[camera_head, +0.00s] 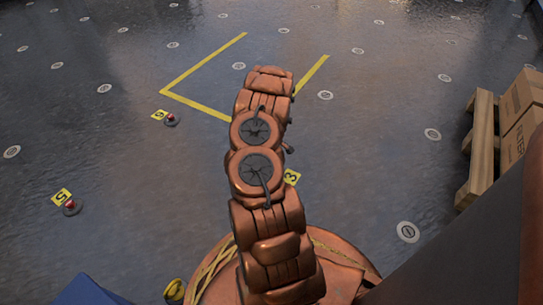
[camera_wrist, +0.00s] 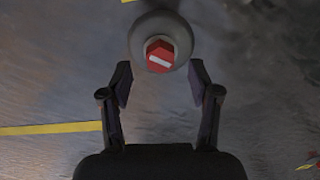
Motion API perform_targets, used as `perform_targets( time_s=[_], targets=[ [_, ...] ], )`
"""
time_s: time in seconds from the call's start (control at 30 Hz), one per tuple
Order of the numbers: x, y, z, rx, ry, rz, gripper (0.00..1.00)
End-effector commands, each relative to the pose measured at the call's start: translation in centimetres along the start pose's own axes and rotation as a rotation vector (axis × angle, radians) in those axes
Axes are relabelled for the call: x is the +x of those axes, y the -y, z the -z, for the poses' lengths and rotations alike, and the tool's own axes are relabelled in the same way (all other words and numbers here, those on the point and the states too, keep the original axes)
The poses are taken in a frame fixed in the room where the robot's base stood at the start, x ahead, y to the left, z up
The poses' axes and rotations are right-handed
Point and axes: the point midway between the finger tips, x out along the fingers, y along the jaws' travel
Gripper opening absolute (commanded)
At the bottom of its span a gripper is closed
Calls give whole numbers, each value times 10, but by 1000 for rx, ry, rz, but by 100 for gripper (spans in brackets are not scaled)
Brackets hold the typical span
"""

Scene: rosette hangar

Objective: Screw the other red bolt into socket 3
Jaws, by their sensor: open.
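In the wrist view a red hexagonal bolt head (camera_wrist: 160,56) with a white stripe sits in the middle of a round grey collar (camera_wrist: 143,30). In the head view my arm hides the gripper and this bolt. A yellow "3" tag (camera_head: 291,177) shows beside my arm; its socket is hidden. Red bolts stand by the yellow "5" tag (camera_head: 71,207) and by another yellow tag at the upper left (camera_head: 170,119).
A wooden pallet (camera_head: 481,150) with cardboard boxes (camera_head: 522,110) stands at the right. Yellow floor lines (camera_head: 205,62) mark a corner beyond my arm. Several flat round floor discs (camera_head: 408,232) dot the grey floor. The floor at the left is mostly open.

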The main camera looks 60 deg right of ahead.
Motion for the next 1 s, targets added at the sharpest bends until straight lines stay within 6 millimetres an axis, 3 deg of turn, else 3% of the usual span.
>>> perform_targets(
  time_s=[1.0],
  targets=[
    [27,1,-1,1,1,1,62]
  ],
)
